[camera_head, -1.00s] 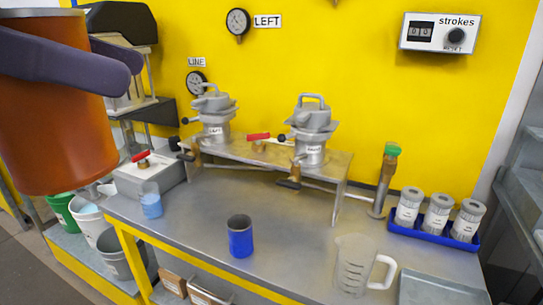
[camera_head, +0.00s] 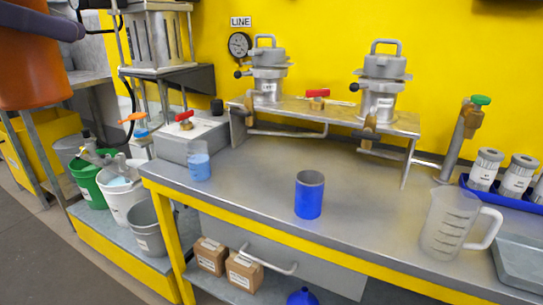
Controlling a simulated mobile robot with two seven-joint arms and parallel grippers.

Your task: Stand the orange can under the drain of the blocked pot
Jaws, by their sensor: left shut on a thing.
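The large orange can (camera_head: 30,65) is in the upper left corner of the view, close to the camera and cut off by the edge. My left gripper (camera_head: 58,24), with purple fingers, is shut on it and holds it up, clear of the bench. Two metal pots, the left pot (camera_head: 268,75) and the right pot (camera_head: 384,85), sit on a raised metal stand (camera_head: 335,113). A brass drain valve (camera_head: 249,107) shows below the left pot and another drain valve (camera_head: 370,127) below the right pot. I cannot tell which pot is blocked. My right gripper is not in view.
A blue can (camera_head: 309,196) stands on the bench before the stand. A clear jug (camera_head: 447,225) is to its right, a beaker of blue liquid (camera_head: 199,162) to its left. A blue tray (camera_head: 508,193) holds metal cylinders. Bare bench (camera_head: 265,165) lies between. Buckets (camera_head: 125,200) stand at left.

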